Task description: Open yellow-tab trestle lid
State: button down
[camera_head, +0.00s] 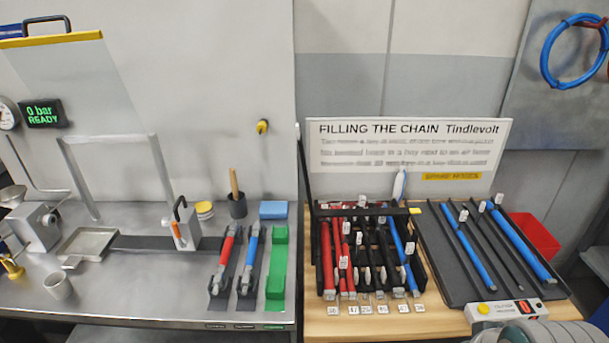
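A black trestle rack (324,272) stands on the wooden top right of centre, holding red, black and blue rods side by side with white tags. A black bar (366,211) lies across the rods near the rack's back, and a small yellow tab (416,210) sits at its right end. The bar looks down over the rods; I cannot tell where its hinge is. I cannot make out my gripper; only grey rounded parts show at the bottom right edge, and I cannot tell what they are.
A dark tray (457,285) with blue and black rods lies right of the rack. A control box (505,310) with a yellow button stands in front. A sign (410,150) rises behind, and a thin black post (304,165) stands at the rack's left. A green block (277,265) lies further left.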

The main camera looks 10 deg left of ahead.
aim_at(383, 211)
jog(key=j, duration=1.65)
jog(key=i+z, duration=0.05)
jog(key=i, duration=0.05)
